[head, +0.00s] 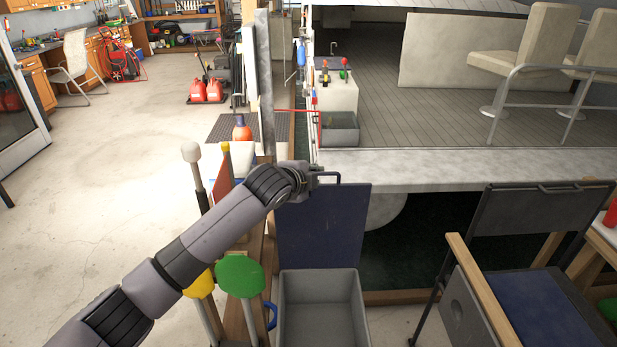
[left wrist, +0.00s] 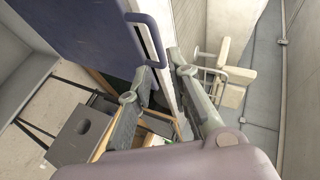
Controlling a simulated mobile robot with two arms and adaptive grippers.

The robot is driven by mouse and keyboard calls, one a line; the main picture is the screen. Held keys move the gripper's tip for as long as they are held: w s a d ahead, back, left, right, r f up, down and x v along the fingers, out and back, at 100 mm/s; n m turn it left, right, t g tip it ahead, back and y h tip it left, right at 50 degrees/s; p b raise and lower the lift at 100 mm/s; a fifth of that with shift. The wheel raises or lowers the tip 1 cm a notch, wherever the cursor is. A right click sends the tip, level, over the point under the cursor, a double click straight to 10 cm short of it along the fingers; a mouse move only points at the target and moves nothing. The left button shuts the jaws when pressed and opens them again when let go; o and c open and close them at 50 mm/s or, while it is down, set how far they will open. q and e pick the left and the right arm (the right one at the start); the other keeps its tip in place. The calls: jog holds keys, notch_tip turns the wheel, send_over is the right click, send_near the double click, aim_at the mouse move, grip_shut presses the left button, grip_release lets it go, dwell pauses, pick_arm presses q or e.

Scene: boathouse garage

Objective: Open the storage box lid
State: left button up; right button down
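The storage box (head: 288,315) is a grey open-topped bin at the bottom centre of the head view, and the inside that shows looks empty. Its dark blue lid (head: 322,228) stands raised, roughly upright, at the far side of the box. A dark bar handle (head: 338,176) is at the lid's top edge. My left gripper (head: 314,176) is at that edge, by the handle. In the left wrist view the lid (left wrist: 85,25) and handle (left wrist: 150,42) lie just beyond my left fingertips (left wrist: 168,68), which are spread apart. Contact with the handle is unclear. My right gripper is out of view.
A folding chair (head: 545,315) with a blue seat stands right of the box. Green-headed (head: 240,276) and yellow-headed poles stand close to its left. A boat (head: 450,165) lies behind the lid. The concrete floor (head: 120,200) at left is mostly clear.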

pick_arm(q)
jog(key=shift+v, duration=1.25)
